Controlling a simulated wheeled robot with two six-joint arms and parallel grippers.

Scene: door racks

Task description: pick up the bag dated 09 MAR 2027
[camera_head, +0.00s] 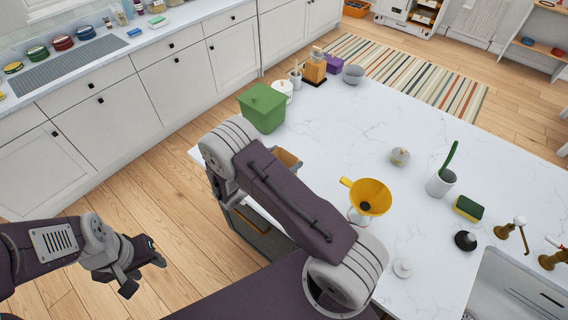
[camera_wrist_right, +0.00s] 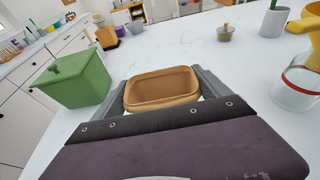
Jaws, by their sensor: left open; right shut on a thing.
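No bag with a readable date shows in either view. My right gripper (camera_wrist_right: 164,84) is shut on a tan, open-topped container (camera_wrist_right: 160,90), with one grey finger on each side of it. In the head view a part of the tan container (camera_head: 288,158) shows past my right arm, which hides most of that gripper. It is over or on the white counter; I cannot tell if it touches. My left gripper (camera_head: 146,273) is open and empty, out over the wooden floor.
A green lidded box (camera_head: 262,108) stands left of the tan container. A yellow funnel (camera_head: 370,197) sits on a glass vessel (camera_wrist_right: 296,88) to the right. A small lidded jar (camera_head: 400,156) and a white cup (camera_head: 440,184) stand behind. The counter's middle (camera_head: 350,130) is clear.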

